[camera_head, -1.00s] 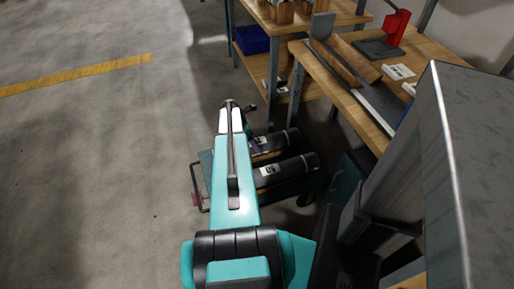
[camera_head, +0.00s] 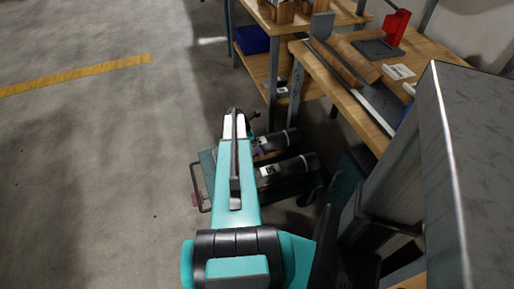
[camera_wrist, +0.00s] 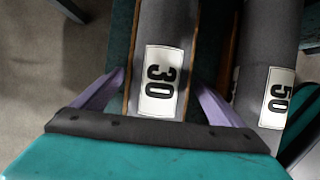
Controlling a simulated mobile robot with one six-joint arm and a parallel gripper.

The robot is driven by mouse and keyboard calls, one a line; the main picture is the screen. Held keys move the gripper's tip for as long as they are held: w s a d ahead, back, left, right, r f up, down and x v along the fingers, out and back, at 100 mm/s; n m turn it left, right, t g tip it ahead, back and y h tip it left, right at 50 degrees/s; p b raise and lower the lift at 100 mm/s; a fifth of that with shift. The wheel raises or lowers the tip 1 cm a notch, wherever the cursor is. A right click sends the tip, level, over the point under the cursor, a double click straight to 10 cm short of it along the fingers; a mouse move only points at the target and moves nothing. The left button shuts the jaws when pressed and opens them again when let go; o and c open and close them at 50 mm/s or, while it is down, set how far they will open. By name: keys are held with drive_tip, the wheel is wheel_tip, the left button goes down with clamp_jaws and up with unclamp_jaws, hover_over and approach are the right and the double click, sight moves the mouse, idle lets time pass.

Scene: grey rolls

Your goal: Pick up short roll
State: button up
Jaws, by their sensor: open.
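Two grey rolls lie side by side on a low cart (camera_head: 207,162). The roll labelled 30 (camera_wrist: 165,22), which I take as the short roll, is in the middle of the wrist view. It seems to be the farther roll (camera_head: 289,136) in the head view, partly hidden by my arm. The roll labelled 50 (camera_wrist: 270,45) lies to its right and is the nearer roll (camera_head: 300,164) in the head view. My gripper (camera_wrist: 158,79) is open, its purple fingers to the left and right of the 30 roll; contact cannot be told.
A wooden workbench (camera_head: 345,98) with a red tool (camera_head: 396,27) stands at the right. A shelf (camera_head: 262,66) with a blue bin (camera_head: 252,40) is behind the cart. A grey metal cabinet (camera_head: 480,160) is close at right. The floor at left is clear.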

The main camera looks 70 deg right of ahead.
drive_tip(key=shift+c, duration=0.4)
drive_tip(key=c, duration=1.5)
drive_tip(key=shift+r, duration=0.1)
wheel_tip(320, 180, up, 10)
drive_tip(key=shift+f, duration=0.1)
